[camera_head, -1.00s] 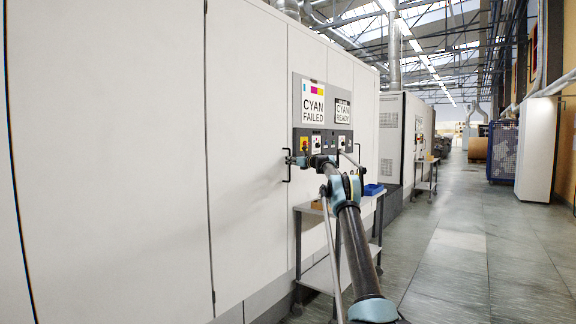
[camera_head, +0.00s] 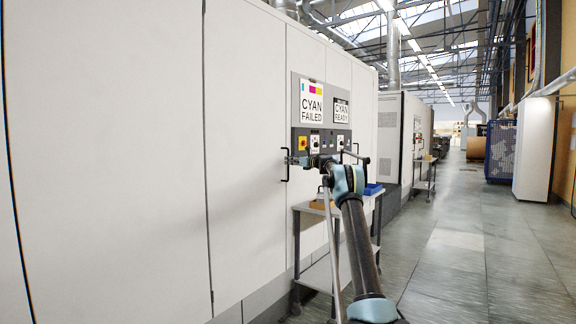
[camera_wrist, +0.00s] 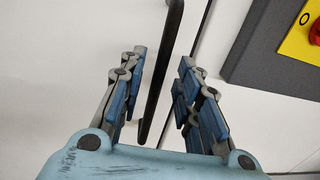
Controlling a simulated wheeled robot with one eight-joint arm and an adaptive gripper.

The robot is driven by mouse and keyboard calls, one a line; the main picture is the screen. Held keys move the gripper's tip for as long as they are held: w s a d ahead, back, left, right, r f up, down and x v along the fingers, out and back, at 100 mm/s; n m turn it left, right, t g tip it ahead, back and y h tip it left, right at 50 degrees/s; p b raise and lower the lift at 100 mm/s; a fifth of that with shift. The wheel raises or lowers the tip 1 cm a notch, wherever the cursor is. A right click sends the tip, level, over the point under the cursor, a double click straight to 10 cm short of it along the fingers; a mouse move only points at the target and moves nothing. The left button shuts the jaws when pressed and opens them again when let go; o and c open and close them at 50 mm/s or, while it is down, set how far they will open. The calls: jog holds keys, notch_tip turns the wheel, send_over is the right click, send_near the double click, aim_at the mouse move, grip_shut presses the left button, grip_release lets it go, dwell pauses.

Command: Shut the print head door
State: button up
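The print head door (camera_head: 245,120) is a tall white panel on the press at the left. It looks flush or nearly flush with the panel beside it. Its black bar handle (camera_head: 285,168) is near its right edge. My gripper (camera_head: 292,160) is at the handle. In the wrist view, the handle (camera_wrist: 163,65) runs between the two spread fingers of my gripper (camera_wrist: 162,75), with gaps on both sides. It lies closer to the left finger. A dark seam beside the door shows between the handle and the right finger.
A grey control panel (camera_head: 325,145) with signs and a red knob is just right of the door; its corner also shows in the wrist view (camera_wrist: 265,45). A small grey table (camera_head: 320,270) stands below my arm. The aisle floor (camera_head: 455,260) at right is clear.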

jog(key=v, duration=0.8)
jog(key=shift+d, duration=0.35)
jog(key=shift+s, duration=0.1)
